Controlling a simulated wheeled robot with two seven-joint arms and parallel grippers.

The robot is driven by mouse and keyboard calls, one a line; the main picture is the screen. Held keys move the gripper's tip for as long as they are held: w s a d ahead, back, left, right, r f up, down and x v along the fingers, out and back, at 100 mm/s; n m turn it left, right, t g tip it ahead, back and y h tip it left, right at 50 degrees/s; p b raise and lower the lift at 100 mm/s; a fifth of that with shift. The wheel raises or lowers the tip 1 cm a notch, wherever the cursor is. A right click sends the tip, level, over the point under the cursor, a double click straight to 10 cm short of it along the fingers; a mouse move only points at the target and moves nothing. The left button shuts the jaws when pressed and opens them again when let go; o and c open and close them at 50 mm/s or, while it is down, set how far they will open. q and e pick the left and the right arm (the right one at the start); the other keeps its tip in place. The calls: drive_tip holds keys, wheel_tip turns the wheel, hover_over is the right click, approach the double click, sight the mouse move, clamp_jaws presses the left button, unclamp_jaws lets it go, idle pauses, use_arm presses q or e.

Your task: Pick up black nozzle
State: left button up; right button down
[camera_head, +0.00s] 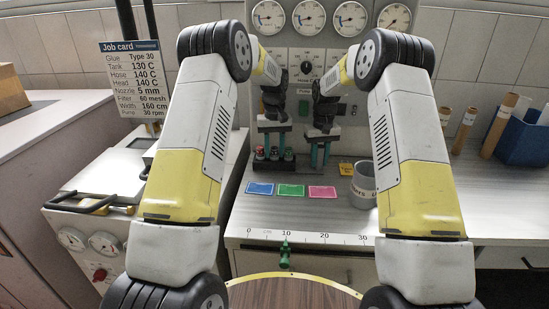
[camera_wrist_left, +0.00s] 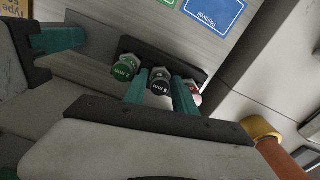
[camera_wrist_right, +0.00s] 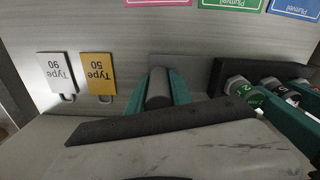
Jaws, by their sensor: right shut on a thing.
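The black nozzle (camera_wrist_left: 159,82) stands in a dark rack (camera_head: 274,165) on the bench, between a green nozzle (camera_wrist_left: 125,68) and a red nozzle (camera_wrist_left: 193,90). My left gripper (camera_head: 273,146) is over the rack, its teal fingers on either side of the black nozzle in the left wrist view (camera_wrist_left: 160,88). It is open; whether the fingers touch the nozzle is unclear. My right gripper (camera_head: 320,155) is right of the rack, its fingers shut on a grey cylinder (camera_wrist_right: 158,88) that also shows in the right wrist view. The cylinder's lower end is not clear.
Blue (camera_head: 260,188), green (camera_head: 291,190) and pink (camera_head: 322,191) cards lie in front of the rack. A grey cup (camera_head: 363,186) stands at right. Yellow (camera_wrist_right: 98,74) and white (camera_wrist_right: 57,73) type tags are beside my right gripper. A gauge panel (camera_head: 330,50) rises behind.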

sight(274, 148)
use_arm(q)
drive_tip(key=shift+f, duration=0.25)
clamp_jaws()
wheel_tip(274, 148, up, 15)
drive_tip(key=shift+f, duration=0.2)
use_arm(e)
drive_tip(key=c, duration=1.1)
unclamp_jaws()
drive_tip(key=shift+o, duration=0.2)
